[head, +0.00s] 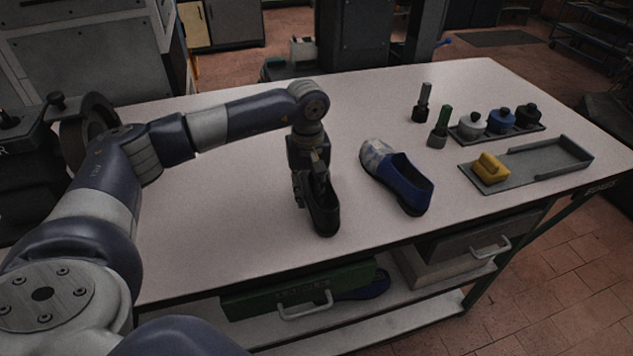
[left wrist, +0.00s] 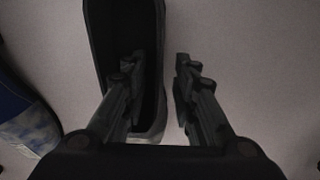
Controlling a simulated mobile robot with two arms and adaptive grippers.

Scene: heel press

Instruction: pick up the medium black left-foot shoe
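A black shoe (head: 323,217) stands on the white workbench with its opening up. My left gripper (head: 312,180) points down over the shoe's opening and hides part of it. In the left wrist view, the black shoe (left wrist: 127,20) runs down between the fingers' left side and the bench. The left gripper (left wrist: 161,72) is open there: one finger is over or inside the opening, the other is outside the right side wall. I see a gap between the outer finger and the wall. My right gripper is not in view.
A blue shoe with a grey end (head: 405,182) lies right of the black one. Beyond it are two small upright tools (head: 422,103), a rack with knobbed pieces (head: 500,130), and a grey tray (head: 545,160) holding a yellow block (head: 490,167). The workbench (head: 230,220) is clear in front.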

